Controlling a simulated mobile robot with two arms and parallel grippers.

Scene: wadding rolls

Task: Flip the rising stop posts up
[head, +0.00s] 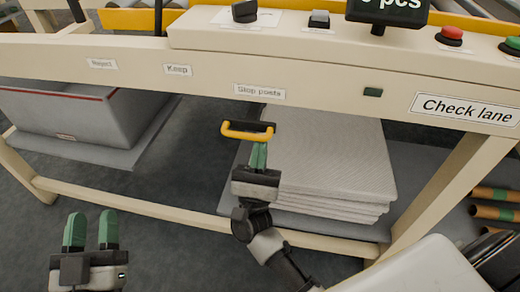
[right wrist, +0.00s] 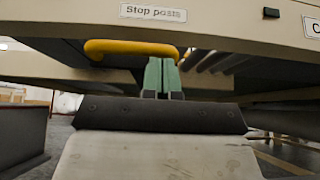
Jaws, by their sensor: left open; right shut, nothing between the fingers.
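A yellow and black handle (head: 238,133) hangs below the "Stop posts" label (head: 259,91) on the beige front beam of the check lane. It also shows in the right wrist view (right wrist: 130,48), under the same label. My right gripper (head: 259,152) is shut and empty, its green fingertips just below the handle's right part; I cannot tell whether they touch it. Its shut fingers (right wrist: 161,75) also show in the right wrist view. My left gripper (head: 91,228) is open and empty at the lower left, well away from the handle. No stop posts can be made out.
Stacked grey sheets (head: 335,165) lie on a low shelf behind my right gripper. A grey bin (head: 70,118) stands at the left under the "Reject" label (head: 102,63). Buttons, including a red one (head: 452,34), sit on the beam top. Cardboard rolls (head: 495,212) lie at the right.

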